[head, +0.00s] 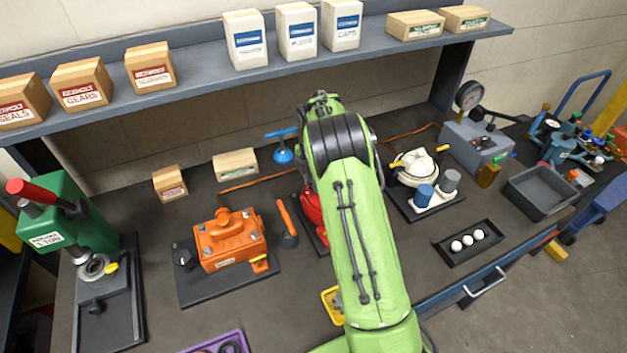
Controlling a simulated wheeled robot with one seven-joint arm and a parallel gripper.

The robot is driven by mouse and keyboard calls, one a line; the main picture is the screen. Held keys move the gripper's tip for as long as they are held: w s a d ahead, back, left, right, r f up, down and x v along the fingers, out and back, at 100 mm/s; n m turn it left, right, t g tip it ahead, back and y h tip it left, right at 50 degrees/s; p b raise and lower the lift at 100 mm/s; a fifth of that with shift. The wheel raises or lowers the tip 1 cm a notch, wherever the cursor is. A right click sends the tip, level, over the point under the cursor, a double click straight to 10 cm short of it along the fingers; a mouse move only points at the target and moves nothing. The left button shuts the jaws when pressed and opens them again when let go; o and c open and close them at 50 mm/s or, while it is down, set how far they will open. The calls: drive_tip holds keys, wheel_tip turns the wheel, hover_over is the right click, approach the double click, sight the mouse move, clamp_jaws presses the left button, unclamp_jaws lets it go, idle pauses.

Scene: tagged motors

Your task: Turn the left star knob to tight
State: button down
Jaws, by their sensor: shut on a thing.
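My green arm (360,230) reaches from the bottom of the head view up over the middle of the bench. Its dark joint is near the back of the bench, and my gripper is hidden behind the arm. A red unit (311,212) shows only as a sliver at the arm's left edge; most of it is covered, and no star knob shows on it. A small black knob (183,257) stands at the left of the orange motor (229,240) on a dark plate. Its shape and setting are too small to tell.
A green press (67,226) stands at the left. An orange-handled tool (287,225) lies beside the red unit. A white unit (416,166), a grey bin (541,192) and a black tray with white balls (447,252) are at the right. A shelf (200,77) with boxes runs behind.

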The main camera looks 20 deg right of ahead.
drive_tip(key=m, duration=0.5)
drive_tip(key=shift+r+m, duration=0.1)
drive_tip(key=shift+m, duration=0.2)
drive_tip(key=m, duration=0.4)
drive_tip(key=shift+w, duration=0.1)
drive_tip(key=m, duration=0.6)
drive_tip(key=shift+r+p, duration=0.1)
drive_tip(key=shift+p, duration=0.2)
drive_tip(key=m, duration=0.4)
drive_tip(key=shift+w, duration=0.1)
drive_tip(key=m, duration=1)
drive_tip(key=shift+m+b, duration=0.3)
drive_tip(key=shift+b, duration=0.05)
drive_tip(key=m+b, duration=0.1)
drive_tip(key=m, duration=0.3)
drive_tip(key=m+b, duration=0.1)
drive_tip(key=m, duration=0.3)
drive_tip(key=shift+m, duration=0.5)
